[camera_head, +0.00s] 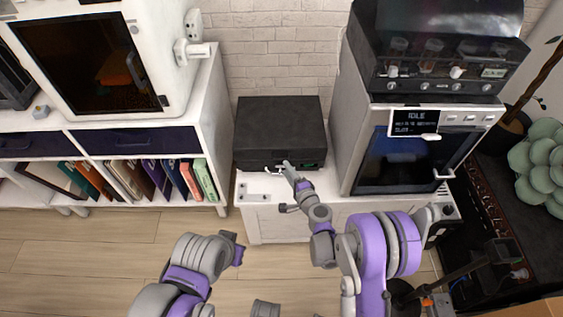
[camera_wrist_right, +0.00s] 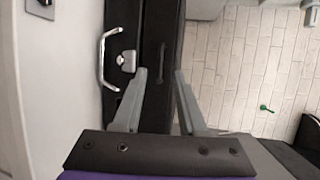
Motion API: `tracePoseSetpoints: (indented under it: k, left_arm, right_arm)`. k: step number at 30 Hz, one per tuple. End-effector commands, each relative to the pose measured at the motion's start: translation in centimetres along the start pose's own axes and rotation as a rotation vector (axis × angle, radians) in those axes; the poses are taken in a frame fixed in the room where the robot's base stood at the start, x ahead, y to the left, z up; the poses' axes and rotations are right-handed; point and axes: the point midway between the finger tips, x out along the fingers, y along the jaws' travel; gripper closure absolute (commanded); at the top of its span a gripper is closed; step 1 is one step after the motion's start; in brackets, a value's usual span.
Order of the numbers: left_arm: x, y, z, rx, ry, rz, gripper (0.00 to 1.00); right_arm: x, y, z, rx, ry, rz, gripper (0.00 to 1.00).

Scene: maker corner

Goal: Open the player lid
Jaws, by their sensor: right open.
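The player is a black, box-shaped case (camera_head: 279,128) on a low white cabinet, with its lid shut. Its front has a metal handle and latch, which also show in the right wrist view as a silver handle (camera_wrist_right: 106,60) on the dark case (camera_wrist_right: 157,45). My right gripper (camera_head: 287,167) is at the middle of the case's front edge. In the right wrist view its two fingers (camera_wrist_right: 160,73) are apart, with part of the dark lid edge visible between them; I cannot tell whether they touch it. My left arm shows at lower left, but its gripper does not.
A large grey machine (camera_head: 420,150) with a dark window stands close to the right of the case. A white shelf (camera_head: 215,120) with books (camera_head: 170,178) stands to the left. The white cabinet top (camera_head: 258,188) is narrow in front of the case. A brick wall is behind.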

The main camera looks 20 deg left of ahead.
Motion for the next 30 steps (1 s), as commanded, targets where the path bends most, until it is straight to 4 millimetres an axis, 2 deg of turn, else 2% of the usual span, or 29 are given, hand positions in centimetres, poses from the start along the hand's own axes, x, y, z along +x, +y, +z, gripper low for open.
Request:
tracePoseSetpoints:
  k: [3, 9, 21, 28, 30]
  left_arm:
    - [0.1, 0.0, 0.1, 0.000, -0.001, 0.000, 1.00]
    - [0.3, 0.0, 0.1, 0.000, -0.001, 0.000, 1.00]
    - [0.3, 0.0, 0.1, 0.000, -0.001, 0.000, 1.00]
    - [0.3, 0.0, 0.1, 0.000, -0.001, 0.000, 1.00]
    - [0.3, 0.0, 0.1, 0.000, -0.001, 0.000, 1.00]
  right_arm:
    - [2.4, 0.1, 0.0, -0.001, -0.001, 0.000, 0.59]
    - [4.9, 0.1, 0.0, -0.001, 0.000, 0.000, 0.59]
    - [5.6, 0.0, 0.0, -0.001, 0.000, 0.000, 0.59]
    - [5.6, 0.0, 0.0, -0.001, 0.000, 0.000, 1.00]
    - [5.6, 0.0, 0.0, -0.001, 0.000, 0.000, 1.00]
